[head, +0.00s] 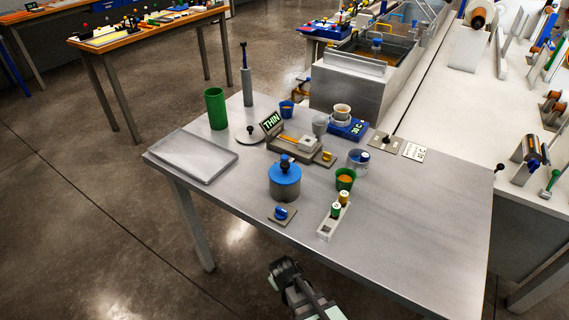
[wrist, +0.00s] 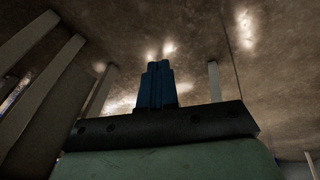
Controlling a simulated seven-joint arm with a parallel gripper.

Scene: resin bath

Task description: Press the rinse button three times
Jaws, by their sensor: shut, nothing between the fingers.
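My gripper (head: 284,270) is in front of the near edge of the metal table, apart from everything on it. In the wrist view its two blue fingers (wrist: 158,85) are together with nothing between them. No label reading "rinse" is legible, so I cannot tell for sure which part is the rinse button. A blue knob (head: 281,213) sits on a small plate near the table's front edge.
A blue-lidded pot (head: 285,180) stands behind the blue knob. A white rack (head: 326,226) with small bottles and a green cup (head: 345,179) stand to its right. A grey tray (head: 193,157) lies at the left. The table's right part (head: 430,205) is clear.

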